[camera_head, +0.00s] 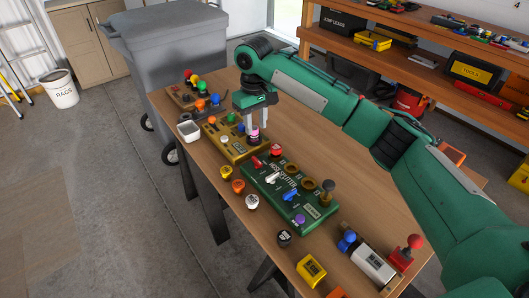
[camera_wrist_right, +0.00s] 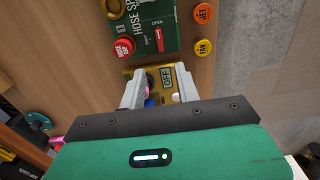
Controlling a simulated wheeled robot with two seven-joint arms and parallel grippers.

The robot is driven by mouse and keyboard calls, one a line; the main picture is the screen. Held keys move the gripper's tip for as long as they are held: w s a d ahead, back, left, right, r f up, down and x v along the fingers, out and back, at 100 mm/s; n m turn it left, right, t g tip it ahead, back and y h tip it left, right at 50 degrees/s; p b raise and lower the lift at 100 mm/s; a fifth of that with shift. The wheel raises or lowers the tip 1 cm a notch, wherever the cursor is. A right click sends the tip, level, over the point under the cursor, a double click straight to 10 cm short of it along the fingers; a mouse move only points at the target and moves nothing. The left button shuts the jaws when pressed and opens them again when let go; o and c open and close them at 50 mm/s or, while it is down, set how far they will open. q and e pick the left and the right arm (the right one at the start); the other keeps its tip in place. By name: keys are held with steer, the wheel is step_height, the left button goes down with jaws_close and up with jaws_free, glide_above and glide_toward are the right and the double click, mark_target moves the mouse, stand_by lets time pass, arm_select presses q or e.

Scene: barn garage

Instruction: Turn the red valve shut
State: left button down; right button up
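The green hose splitter board (camera_head: 262,190) lies on the workbench. In the right wrist view the red lever (camera_wrist_right: 159,40) stands near the word OPEN on the green board (camera_wrist_right: 146,10). My right gripper (camera_head: 257,133) points down over the gold panel (camera_head: 234,150), just beyond the red lever's end of the board. Its fingers (camera_wrist_right: 159,82) are apart, with a pink knob seen between them, near one finger. I cannot tell whether they touch it. My left gripper is not in view.
A red button (camera_head: 276,149) is close to the red lever. Loose labelled knobs (camera_head: 251,202) lie along the near edge of the workbench (camera_head: 350,215). A white dish (camera_head: 188,130) stands beside the gold panel. A grey bin (camera_head: 170,50) stands behind the bench.

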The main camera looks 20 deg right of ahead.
mark_target(257, 160)
step_height(257, 160, down, 13)
steer(key=shift+p, duration=0.35)
jaws_close()
